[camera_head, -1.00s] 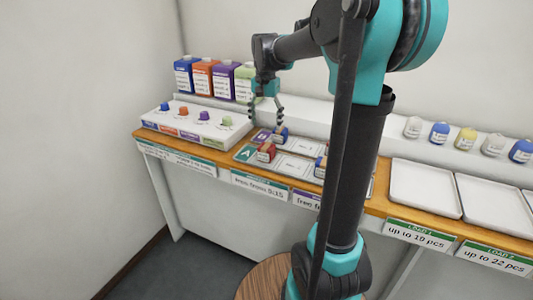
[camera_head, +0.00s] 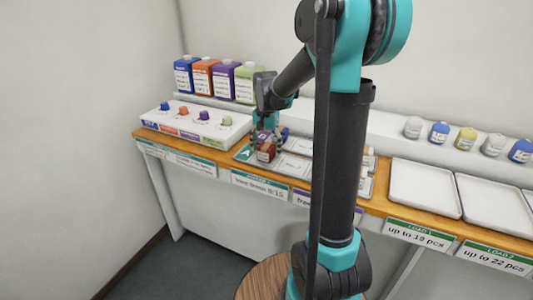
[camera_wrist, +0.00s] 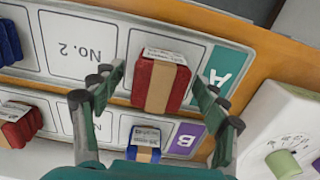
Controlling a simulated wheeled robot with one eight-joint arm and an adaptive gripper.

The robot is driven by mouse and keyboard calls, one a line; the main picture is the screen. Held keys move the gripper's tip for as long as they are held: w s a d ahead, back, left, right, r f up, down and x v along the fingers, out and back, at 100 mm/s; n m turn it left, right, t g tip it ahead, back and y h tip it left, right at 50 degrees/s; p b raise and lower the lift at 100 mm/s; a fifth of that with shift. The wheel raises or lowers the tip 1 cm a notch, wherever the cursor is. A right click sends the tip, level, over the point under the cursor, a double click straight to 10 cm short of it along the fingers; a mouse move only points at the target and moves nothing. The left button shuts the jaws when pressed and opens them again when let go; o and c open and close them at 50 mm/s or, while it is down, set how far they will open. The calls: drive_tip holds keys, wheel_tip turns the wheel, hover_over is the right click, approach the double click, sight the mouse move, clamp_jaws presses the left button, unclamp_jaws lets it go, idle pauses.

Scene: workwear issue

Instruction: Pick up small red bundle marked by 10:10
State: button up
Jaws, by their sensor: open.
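A small red bundle (camera_wrist: 155,90) with a tan band and a white label lies in the lane with the green "A" tag. The label's writing is too small to read. In the wrist view my gripper (camera_wrist: 157,78) is open, with one finger on each side of this bundle; I cannot tell whether they touch it. In the head view my gripper (camera_head: 265,138) is low over the board, just at the red bundle (camera_head: 266,153). A second red bundle (camera_wrist: 20,127) lies at the left edge of the wrist view, away from the fingers.
A blue bundle (camera_wrist: 145,150) lies in lane B, close beside my gripper. Another blue bundle (camera_wrist: 8,42) is at the upper left. A white box with coloured knobs (camera_head: 195,122) stands left of the board. Empty white trays (camera_head: 424,188) are at right.

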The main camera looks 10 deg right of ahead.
drive_tip(key=c, duration=1.3)
drive_tip(key=shift+o, duration=0.2)
drive_tip(key=shift+r, duration=0.15)
